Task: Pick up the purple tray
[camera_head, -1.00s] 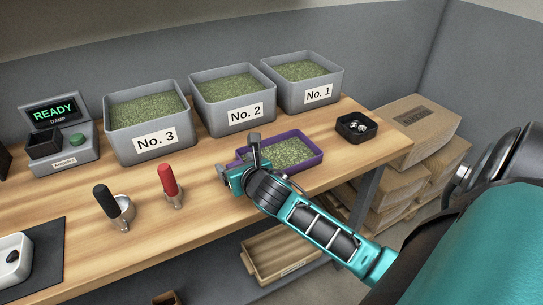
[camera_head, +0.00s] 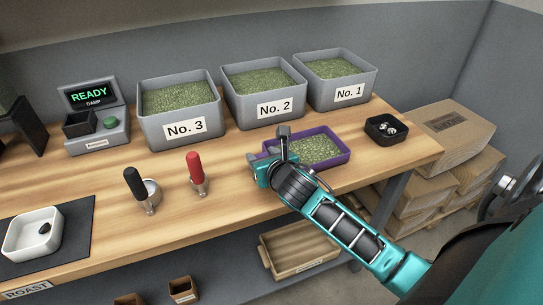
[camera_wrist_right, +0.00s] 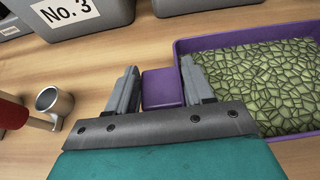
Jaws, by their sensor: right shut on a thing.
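The purple tray (camera_head: 341,157) is on the wooden bench in front of the No. 2 and No. 1 bins and holds green beans. It also shows at the right of the right wrist view (camera_wrist_right: 236,36). My right gripper (camera_head: 268,163) is at the tray's left end. In the right wrist view its two fingers (camera_wrist_right: 158,90) are shut on the purple tab that sticks out from the tray's side. I cannot tell whether the tray is clear of the bench. My left gripper is out of view.
Grey bins No. 3 (camera_head: 180,129), No. 2 (camera_head: 265,107) and No. 1 (camera_head: 336,95) stand behind. A small black dish (camera_head: 383,136) is right of the tray. Black-handled (camera_head: 136,185) and red-handled (camera_head: 196,170) scoops stand to the left.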

